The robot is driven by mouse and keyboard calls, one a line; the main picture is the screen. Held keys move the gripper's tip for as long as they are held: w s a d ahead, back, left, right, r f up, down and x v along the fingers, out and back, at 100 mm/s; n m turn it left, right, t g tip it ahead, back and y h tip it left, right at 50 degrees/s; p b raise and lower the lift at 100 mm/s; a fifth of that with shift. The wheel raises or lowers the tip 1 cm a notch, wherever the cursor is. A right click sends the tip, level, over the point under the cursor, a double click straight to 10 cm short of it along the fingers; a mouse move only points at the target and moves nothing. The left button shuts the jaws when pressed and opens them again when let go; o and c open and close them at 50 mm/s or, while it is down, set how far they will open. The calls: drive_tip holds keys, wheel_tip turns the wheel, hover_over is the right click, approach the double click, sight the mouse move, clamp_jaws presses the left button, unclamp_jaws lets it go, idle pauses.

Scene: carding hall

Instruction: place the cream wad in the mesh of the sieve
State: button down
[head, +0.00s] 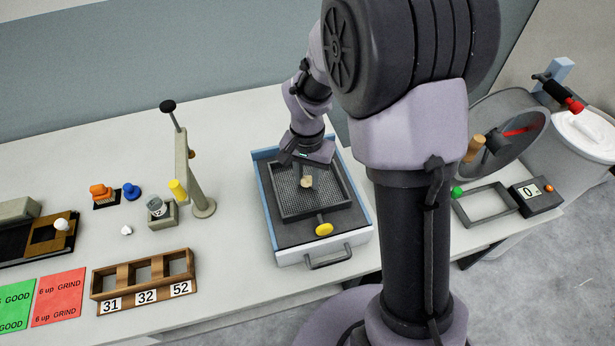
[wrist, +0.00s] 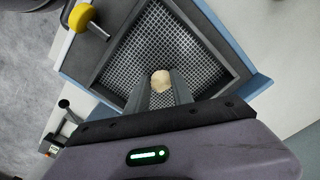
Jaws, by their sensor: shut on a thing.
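The cream wad (wrist: 160,79) is held between the fingertips of my gripper (wrist: 160,92) in the wrist view. My gripper is shut on it. In the head view the wad (head: 307,182) shows below my gripper (head: 307,172), over the mesh. The sieve (head: 345,196) is a dark square frame with a grey mesh, set in a blue-sided tray unit on the bench. The mesh (wrist: 190,52) also fills the wrist view beyond the wad. The wad is inside the frame's outline. I cannot tell whether it touches the mesh.
A yellow knob (head: 324,229) and a handle (head: 330,260) are at the sieve unit's front. A lever stand (head: 190,165) rises to its left. A wooden box (head: 145,280) with numbered compartments is front left. White wads lie at left. A scale (head: 537,197) stands right.

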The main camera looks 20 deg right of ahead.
drive_tip(key=c, duration=1.1)
unclamp_jaws()
drive_tip(key=shift+f, duration=0.15)
